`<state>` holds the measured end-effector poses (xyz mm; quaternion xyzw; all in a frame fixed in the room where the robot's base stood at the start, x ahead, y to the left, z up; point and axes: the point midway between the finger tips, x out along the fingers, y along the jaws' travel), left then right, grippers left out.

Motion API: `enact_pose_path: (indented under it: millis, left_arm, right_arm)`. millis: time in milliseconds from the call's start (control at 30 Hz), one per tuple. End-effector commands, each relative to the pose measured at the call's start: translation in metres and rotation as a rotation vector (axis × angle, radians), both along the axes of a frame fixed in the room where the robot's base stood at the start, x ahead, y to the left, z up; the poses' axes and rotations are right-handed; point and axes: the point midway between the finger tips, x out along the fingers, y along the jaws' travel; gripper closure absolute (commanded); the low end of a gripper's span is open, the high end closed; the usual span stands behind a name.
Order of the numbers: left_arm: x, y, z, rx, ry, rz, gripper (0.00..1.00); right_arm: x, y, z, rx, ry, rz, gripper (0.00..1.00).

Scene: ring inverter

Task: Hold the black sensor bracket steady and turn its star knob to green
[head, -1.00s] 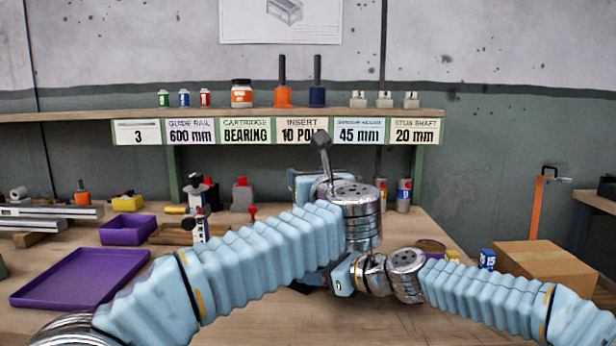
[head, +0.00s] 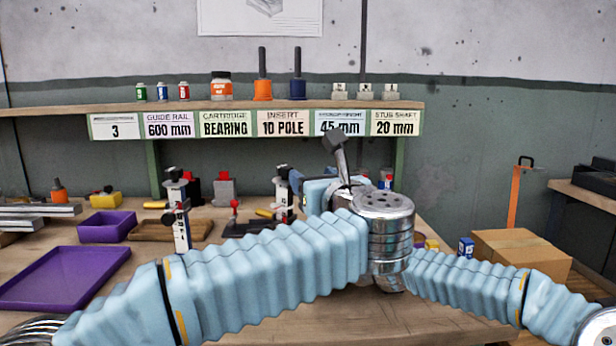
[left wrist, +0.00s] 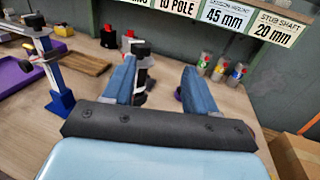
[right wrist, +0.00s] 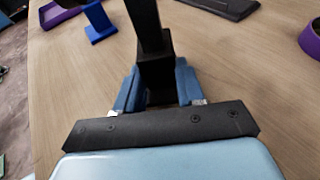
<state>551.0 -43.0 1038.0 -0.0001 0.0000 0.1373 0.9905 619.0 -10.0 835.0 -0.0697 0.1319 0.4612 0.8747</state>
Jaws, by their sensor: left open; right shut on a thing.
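The black sensor bracket (right wrist: 148,25) shows in the right wrist view as a dark upright over a dark block. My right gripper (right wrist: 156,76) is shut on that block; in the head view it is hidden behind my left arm. My left gripper (left wrist: 158,72) is open, with its two blue fingers apart. A dark knob-like top (left wrist: 141,50) on a black and white piece shows between and beyond these fingers, apart from them. I cannot tell whether it is the star knob. No green mark on a knob can be made out.
A white post stand (head: 180,212) with a blue base is left of my left gripper. Purple trays (head: 65,277) (head: 106,226) and a wooden board (head: 160,230) lie at the left. A cardboard box (head: 520,255) is at the right. Spray bottles (left wrist: 220,68) stand at the back.

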Motion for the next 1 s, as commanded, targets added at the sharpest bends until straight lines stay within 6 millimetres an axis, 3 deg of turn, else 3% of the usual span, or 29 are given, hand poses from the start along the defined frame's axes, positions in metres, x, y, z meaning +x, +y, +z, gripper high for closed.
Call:
enact_pose_path:
  millis: [533, 1000]
  left_arm:
    - [-0.038, -0.023, 0.000, 0.001, 0.000, -0.001, 0.43]
    - [-0.042, -0.025, 0.000, 0.001, 0.000, 0.000, 0.43]
  right_arm:
    - [-0.001, 0.001, -0.001, 0.000, 0.001, 0.003, 0.94]
    - [-0.001, 0.001, -0.001, 0.000, 0.002, 0.003, 0.94]
